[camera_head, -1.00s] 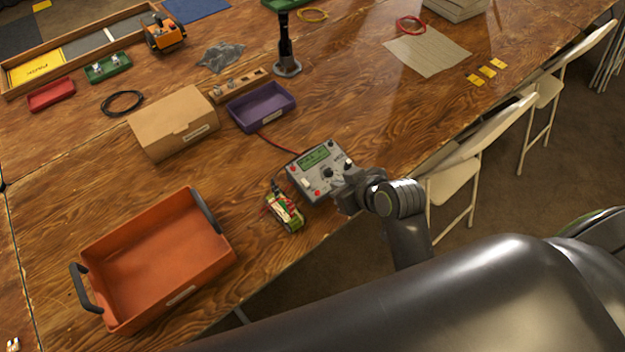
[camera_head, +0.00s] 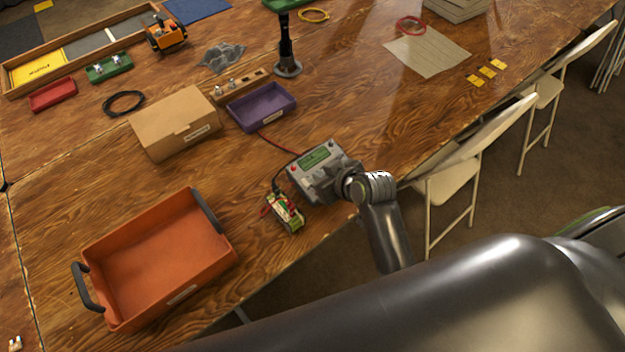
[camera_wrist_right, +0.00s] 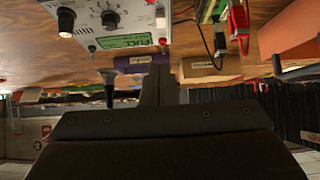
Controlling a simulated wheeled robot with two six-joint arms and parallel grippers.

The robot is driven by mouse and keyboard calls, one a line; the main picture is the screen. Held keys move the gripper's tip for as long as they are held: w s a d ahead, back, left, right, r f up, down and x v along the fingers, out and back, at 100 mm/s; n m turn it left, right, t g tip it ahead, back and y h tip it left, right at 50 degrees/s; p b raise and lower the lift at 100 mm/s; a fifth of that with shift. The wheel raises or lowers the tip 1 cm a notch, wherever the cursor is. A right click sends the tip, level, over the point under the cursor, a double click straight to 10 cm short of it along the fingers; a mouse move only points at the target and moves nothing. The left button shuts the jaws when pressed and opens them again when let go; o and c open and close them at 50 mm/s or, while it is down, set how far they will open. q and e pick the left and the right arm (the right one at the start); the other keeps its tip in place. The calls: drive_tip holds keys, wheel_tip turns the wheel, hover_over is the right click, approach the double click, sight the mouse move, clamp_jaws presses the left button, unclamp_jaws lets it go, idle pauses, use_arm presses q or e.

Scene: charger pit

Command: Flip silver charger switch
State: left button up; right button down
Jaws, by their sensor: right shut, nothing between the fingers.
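The silver charger (camera_head: 312,160) sits on the wooden table near its front edge. It has a green display. In the right wrist view the charger (camera_wrist_right: 95,12) shows at the upper left, with a black knob (camera_wrist_right: 66,20) and a pale switch-like part (camera_wrist_right: 160,18). My right gripper (camera_head: 318,190) is shut and empty, over the charger's lower part in the head view; its joined fingers (camera_wrist_right: 158,75) point up toward the charger in the wrist view. It hides much of the control face in the head view, and contact cannot be told. My left gripper is not in view.
A battery pack (camera_head: 288,215) with wires lies beside the charger. An orange bin (camera_head: 150,308) stands at left. A purple tray (camera_head: 262,108) and a cardboard box (camera_head: 170,120) stand behind. A folding chair (camera_head: 465,170) is at the table's edge.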

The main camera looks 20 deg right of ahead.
sight(306, 181)
drive_tip(key=x, duration=0.4)
drive_tip(key=f, duration=0.3)
drive_tip(key=shift+w, duration=0.25)
drive_tip(key=shift+f+p, duration=0.3)
drive_tip(key=shift+f, duration=0.3)
drive_tip(key=shift+s+f, duration=0.1)
drive_tip(key=shift+f, duration=0.2)
drive_tip(key=shift+r, duration=0.1)
drive_tip(key=shift+r+p, duration=0.75)
drive_tip(key=shift+p, duration=0.25)
